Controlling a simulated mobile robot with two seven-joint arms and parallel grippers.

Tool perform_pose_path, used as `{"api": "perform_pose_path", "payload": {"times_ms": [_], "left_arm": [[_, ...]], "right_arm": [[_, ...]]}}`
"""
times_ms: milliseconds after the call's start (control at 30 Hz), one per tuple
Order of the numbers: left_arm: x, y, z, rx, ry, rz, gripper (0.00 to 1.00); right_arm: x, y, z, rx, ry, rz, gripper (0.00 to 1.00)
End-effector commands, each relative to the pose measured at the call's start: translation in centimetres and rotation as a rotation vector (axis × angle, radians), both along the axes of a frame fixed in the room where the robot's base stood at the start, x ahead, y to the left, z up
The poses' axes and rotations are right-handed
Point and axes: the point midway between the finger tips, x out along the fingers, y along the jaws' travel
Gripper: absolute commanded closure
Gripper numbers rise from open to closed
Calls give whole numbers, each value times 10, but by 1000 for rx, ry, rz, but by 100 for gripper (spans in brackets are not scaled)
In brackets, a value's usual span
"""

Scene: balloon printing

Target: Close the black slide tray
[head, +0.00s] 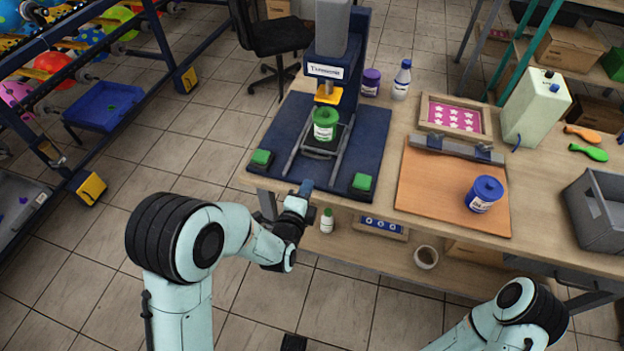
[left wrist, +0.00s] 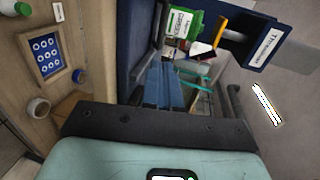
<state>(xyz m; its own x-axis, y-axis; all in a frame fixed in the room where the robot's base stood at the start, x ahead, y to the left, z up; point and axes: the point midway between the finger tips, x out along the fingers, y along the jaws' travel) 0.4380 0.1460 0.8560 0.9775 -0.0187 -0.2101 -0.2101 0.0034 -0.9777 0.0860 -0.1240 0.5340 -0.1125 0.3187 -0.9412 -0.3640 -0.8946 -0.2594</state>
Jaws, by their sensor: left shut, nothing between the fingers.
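The black slide tray (head: 318,153) lies between two grey rails on the blue base of the printing machine (head: 330,70). A green-lidded ink cup (head: 325,124) stands at its back, under the press head. My left gripper (head: 306,188) is at the machine's front edge, in front of the rails. Its blue fingers (left wrist: 164,88) are together and empty in the left wrist view, pointing toward the green cup (left wrist: 183,24). I cannot tell whether they touch the tray. My right arm shows at the lower right, with its gripper out of view.
Two green buttons (head: 261,158) (head: 362,182) sit at the base's front corners. To the right are a wooden board (head: 435,185) with a blue-lidded jar (head: 484,194), a framed star print (head: 455,117) and a grey bin (head: 597,215). The table's front edge is close to my left gripper.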

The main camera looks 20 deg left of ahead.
Motion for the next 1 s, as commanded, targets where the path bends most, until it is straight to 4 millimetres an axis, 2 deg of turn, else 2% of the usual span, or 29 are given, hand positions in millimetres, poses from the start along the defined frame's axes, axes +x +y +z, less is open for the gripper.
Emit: {"api": "perform_pose_path", "payload": {"times_ms": [100, 300, 367, 467, 600, 733, 867, 1000], "left_arm": [[-22, 0, 5, -1, 1, -2, 100], [-40, 0, 7, 5, 2, -3, 100], [-42, -1, 2, 25, 10, -12, 100], [-45, -3, -19, 121, 41, -51, 100], [-48, -5, -58, 395, 91, -156, 100], [-48, 2, -76, 716, 106, -257, 100], [-42, 9, -65, 1040, 78, -328, 100], [-36, 12, -32, 1322, 25, -349, 100]], "right_arm": [[0, 0, 0, 0, -1, 1, 0], [0, 0, 0, 0, -1, 0, 0], [0, 0, -2, -1, -3, -1, 0], [2, 0, -8, -2, -10, -3, 0], [7, -1, -21, -6, -29, -8, 0], [14, -2, -34, -13, -53, -14, 0], [20, -3, -46, -16, -74, -19, 0], [26, -4, -55, -20, -94, -24, 0]]}}
